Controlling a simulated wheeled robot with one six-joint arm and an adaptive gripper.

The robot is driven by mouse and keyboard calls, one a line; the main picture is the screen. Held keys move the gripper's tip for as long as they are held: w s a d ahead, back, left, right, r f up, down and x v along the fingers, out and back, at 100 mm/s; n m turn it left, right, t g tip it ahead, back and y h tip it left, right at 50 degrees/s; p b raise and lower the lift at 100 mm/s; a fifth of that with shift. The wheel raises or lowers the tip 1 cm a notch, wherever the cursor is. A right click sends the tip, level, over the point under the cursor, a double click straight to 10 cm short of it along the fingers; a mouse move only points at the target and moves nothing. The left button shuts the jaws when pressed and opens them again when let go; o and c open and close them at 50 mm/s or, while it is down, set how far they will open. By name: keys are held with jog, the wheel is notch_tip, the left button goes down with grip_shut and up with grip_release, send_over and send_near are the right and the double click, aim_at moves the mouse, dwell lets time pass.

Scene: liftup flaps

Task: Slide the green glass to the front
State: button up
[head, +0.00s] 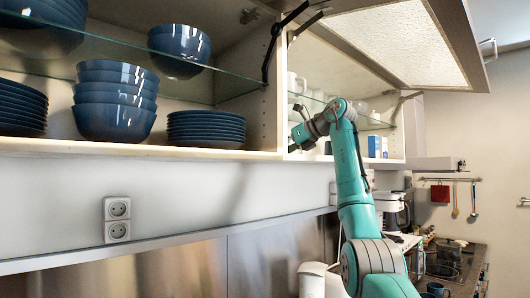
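I cannot make out a green glass in the head view; the arm may hide part of the shelf where it could stand. My teal arm reaches up into the right cabinet compartment. Its end, my gripper (303,135), is at the compartment's left side, just inside the front opening and below the glass shelf. The gripper is small and partly hidden by the wrist, so I cannot tell whether it is open or shut, or whether it touches anything.
The right compartment's lift-up flap (400,45) is raised above the arm. White mugs (296,83) stand on its glass shelf. Blue boxes (376,147) stand at lower right. The left compartment holds blue bowls (115,100) and plates (206,128). A divider (268,100) stands left of the gripper.

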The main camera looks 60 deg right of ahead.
jog(key=w, duration=0.6)
jog(key=shift+d, duration=0.2)
jog(key=shift+w+f, duration=0.25)
jog(key=shift+w, duration=0.3)
jog(key=c, duration=1.5)
jog(key=shift+o, duration=0.2)
jog(key=shift+s, duration=0.1)
